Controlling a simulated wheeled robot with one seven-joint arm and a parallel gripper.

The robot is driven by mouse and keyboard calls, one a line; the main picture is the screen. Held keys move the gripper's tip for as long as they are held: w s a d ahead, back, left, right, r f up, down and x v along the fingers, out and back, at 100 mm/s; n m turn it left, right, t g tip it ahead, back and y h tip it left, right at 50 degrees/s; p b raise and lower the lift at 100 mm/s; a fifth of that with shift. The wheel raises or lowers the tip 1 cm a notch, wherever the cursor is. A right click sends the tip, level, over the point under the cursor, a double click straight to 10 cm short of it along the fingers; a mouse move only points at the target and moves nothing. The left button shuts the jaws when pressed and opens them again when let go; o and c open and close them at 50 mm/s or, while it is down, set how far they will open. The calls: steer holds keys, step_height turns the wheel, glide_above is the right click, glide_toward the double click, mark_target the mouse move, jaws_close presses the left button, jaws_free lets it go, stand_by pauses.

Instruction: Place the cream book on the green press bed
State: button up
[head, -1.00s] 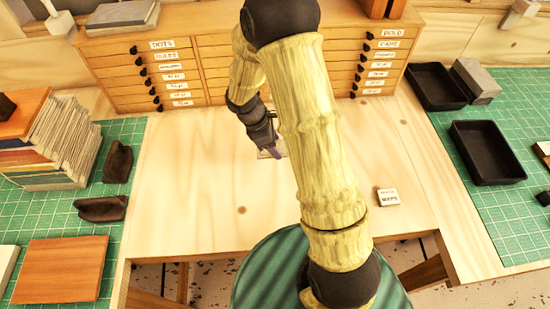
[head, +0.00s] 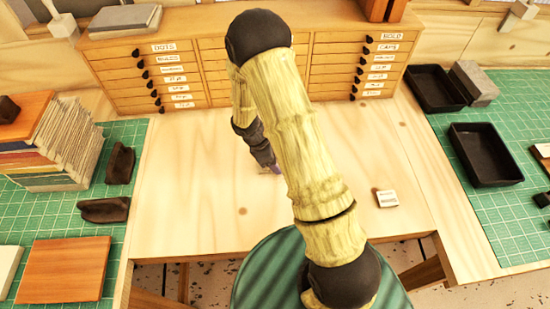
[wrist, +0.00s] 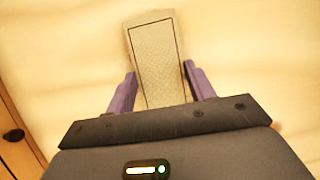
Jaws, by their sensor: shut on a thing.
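The cream book (wrist: 157,62) shows in the wrist view as a pale, narrow rectangle with a thin dark border line. My gripper (wrist: 160,74) has its two purple fingers on either side of it, shut on it. In the head view my gripper (head: 273,168) is over the middle of the pale wooden table, and my arm hides most of the book. I cannot tell how high the book is above the wood. I cannot make out a distinct green press bed; green gridded surfaces show at the left (head: 50,221) and right (head: 516,218).
A drawer cabinet (head: 250,72) stands along the back. A small labelled block (head: 387,198) lies on the bare wood at right. Black trays (head: 485,155) are on the right mat; a book stack (head: 45,150), dark blocks and a brown board (head: 64,269) are at left.

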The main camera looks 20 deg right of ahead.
steer(key=shift+f, duration=0.1)
steer(key=o, duration=1)
steer(key=shift+b+v, duration=1.25)
steer(key=shift+v, duration=4.9)
steer(key=shift+d, duration=0.15)
